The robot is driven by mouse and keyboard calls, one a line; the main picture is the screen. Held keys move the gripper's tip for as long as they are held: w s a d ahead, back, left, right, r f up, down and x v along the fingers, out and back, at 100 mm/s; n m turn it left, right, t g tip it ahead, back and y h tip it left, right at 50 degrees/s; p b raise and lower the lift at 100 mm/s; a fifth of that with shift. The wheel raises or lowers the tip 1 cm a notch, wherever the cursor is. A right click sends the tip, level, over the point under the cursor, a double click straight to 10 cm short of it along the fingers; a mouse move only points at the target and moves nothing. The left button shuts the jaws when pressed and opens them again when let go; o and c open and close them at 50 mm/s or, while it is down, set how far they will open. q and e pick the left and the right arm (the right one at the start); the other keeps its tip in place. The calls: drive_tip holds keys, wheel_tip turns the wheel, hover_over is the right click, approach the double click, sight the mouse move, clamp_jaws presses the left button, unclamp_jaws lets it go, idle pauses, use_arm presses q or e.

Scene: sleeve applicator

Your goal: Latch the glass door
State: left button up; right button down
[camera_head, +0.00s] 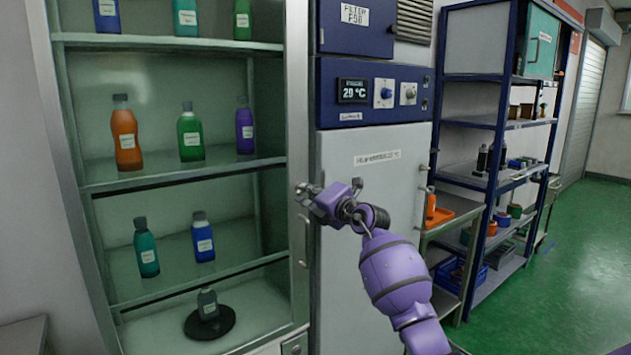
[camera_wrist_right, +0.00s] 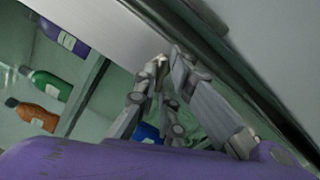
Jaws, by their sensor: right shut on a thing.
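The glass door (camera_head: 297,120) belongs to a tall cabinet on the left and has a pale metal frame. Its upright handle (camera_head: 302,248) is on the right side of the frame. My right gripper (camera_head: 306,195) is at the upper part of this handle, shut on it. In the right wrist view the fingers (camera_wrist_right: 163,78) close together against the pale metal frame. The gripper covers part of the handle, and I cannot tell whether the door is fully flush. A small metal fitting (camera_head: 294,347), perhaps a latch, shows at the lower right. My left gripper is not in view.
Several bottles, such as an orange one (camera_head: 124,136), stand on the cabinet shelves. A dark bottle stands on a black disc (camera_head: 209,322) at the bottom. A grey-and-blue unit (camera_head: 373,160) adjoins the cabinet. A blue rack (camera_head: 497,120) stands right; the green floor (camera_head: 590,260) is clear.

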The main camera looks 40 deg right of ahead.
drive_tip(key=m, duration=0.1)
drive_tip(key=m+p, duration=0.1)
drive_tip(key=m, duration=0.1)
drive_tip(key=shift+r, duration=0.35)
drive_tip(key=shift+f+m, duration=0.2)
drive_tip(key=shift+m, duration=0.7)
drive_tip(key=c, duration=1.8)
unclamp_jaws()
drive_tip(key=shift+f, duration=0.1)
drive_tip(key=shift+c, duration=0.2)
drive_tip(key=shift+s, duration=0.1)
drive_tip(key=s, duration=1.2)
drive_tip(key=shift+d, duration=0.15)
drive_tip(key=shift+w, duration=0.1)
